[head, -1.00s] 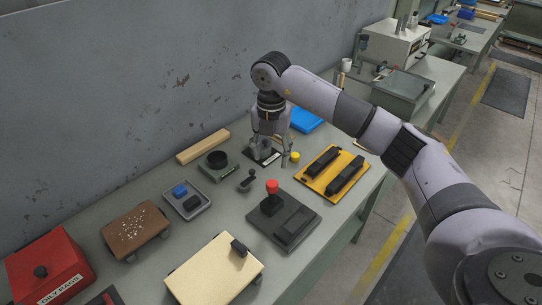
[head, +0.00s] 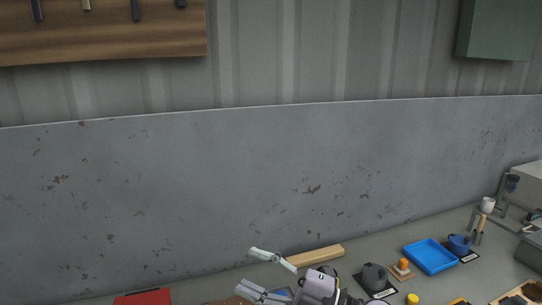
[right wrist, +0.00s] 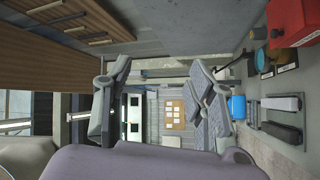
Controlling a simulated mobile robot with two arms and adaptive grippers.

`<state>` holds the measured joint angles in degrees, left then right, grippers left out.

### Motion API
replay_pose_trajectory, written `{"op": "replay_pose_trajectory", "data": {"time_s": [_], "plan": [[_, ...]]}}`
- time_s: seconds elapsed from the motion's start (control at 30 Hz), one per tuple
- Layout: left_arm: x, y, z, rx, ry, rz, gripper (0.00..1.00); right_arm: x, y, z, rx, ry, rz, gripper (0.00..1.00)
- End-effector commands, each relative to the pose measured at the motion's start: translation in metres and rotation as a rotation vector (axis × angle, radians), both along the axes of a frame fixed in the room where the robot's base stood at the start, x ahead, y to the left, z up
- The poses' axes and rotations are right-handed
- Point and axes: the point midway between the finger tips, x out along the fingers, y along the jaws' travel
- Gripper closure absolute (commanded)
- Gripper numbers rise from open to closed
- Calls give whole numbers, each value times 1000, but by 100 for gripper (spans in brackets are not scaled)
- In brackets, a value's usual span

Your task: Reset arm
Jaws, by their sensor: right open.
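My right gripper (head: 248,270) is at the bottom edge of the head view, pointing left with its two pale fingers spread apart. Nothing is between them. In the right wrist view the same fingers (right wrist: 155,90) stand wide apart with only the distant room between them. Most of the right arm is cut off below the head view. My left gripper is in neither current view.
The grey bench carries a wooden bar (head: 315,257), a red box (head: 143,297), a blue tray (head: 430,257), a blue mug (head: 458,245) and a yellow cap (head: 412,299). The grey wall (head: 250,190) stands behind. A wooden tool board (head: 100,35) hangs above.

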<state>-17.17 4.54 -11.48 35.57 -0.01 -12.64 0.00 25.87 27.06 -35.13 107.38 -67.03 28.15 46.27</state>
Motion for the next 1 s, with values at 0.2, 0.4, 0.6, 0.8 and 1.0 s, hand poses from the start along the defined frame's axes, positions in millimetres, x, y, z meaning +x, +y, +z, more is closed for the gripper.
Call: {"op": "replay_pose_trajectory", "data": {"time_s": [0.2,0.4,0.6,0.8,1.0], "plan": [[0,0,0,0,0,0,60,28,-80,13,436,233,-459,49],[0,0,0,0,0,0,60,23,-175,-73,577,621,-926,49],[0,0,0,0,0,0,60,-49,-228,-187,482,1083,-1265,49],[0,0,0,0,0,0,60,-134,-239,-253,306,1434,-1403,49],[0,0,0,0,0,0,60,-203,-236,-282,144,1675,-1438,49]]}}
